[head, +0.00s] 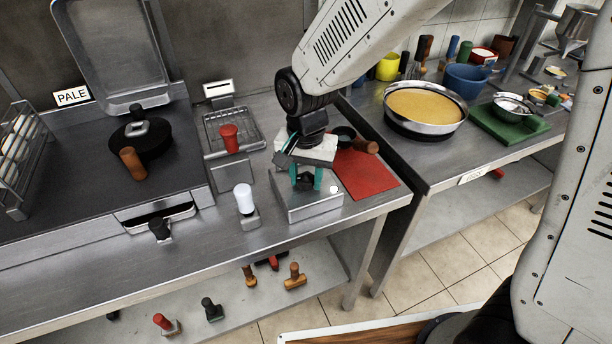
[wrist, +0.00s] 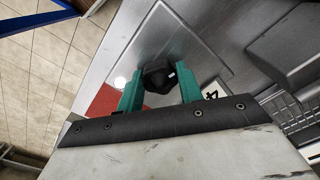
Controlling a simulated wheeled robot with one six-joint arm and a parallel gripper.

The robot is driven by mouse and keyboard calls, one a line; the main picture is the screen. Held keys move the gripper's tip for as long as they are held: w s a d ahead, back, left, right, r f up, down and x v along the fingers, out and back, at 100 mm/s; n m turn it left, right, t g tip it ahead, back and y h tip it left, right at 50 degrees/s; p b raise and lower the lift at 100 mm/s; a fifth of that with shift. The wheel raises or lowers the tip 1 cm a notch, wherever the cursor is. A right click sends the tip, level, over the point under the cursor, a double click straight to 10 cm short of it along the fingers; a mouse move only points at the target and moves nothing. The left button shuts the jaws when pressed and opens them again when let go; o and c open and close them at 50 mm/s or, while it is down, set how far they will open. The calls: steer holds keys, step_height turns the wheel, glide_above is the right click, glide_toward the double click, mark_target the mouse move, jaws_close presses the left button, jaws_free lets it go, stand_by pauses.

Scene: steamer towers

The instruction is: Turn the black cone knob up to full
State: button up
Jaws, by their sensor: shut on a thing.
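The black cone knob (head: 306,182) stands on a small steel box (head: 312,207) near the front edge of the steel counter. It also shows in the wrist view (wrist: 157,74), dark and faceted, with a small white mark on its right side. My gripper (head: 305,178) comes down from above with teal fingers on both sides of the knob. In the wrist view my gripper (wrist: 159,88) is shut on the knob. A round white button (head: 333,189) sits on the box, right of the knob. The knob's setting cannot be read.
A white knob (head: 244,198) and a red knob (head: 229,138) stand to the left. Another black knob (head: 160,228) is on the griddle's front. A red mat (head: 365,178) lies right of the box. A pan (head: 141,139) stands on the griddle.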

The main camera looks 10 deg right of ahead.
steer(key=shift+s+f, duration=0.15)
steer(key=o, duration=1)
steer(key=n, duration=0.5)
steer(key=shift+n, duration=0.6)
steer(key=n, duration=0.3)
steer(key=shift+w+n, duration=0.2)
steer(key=shift+n, duration=1.3)
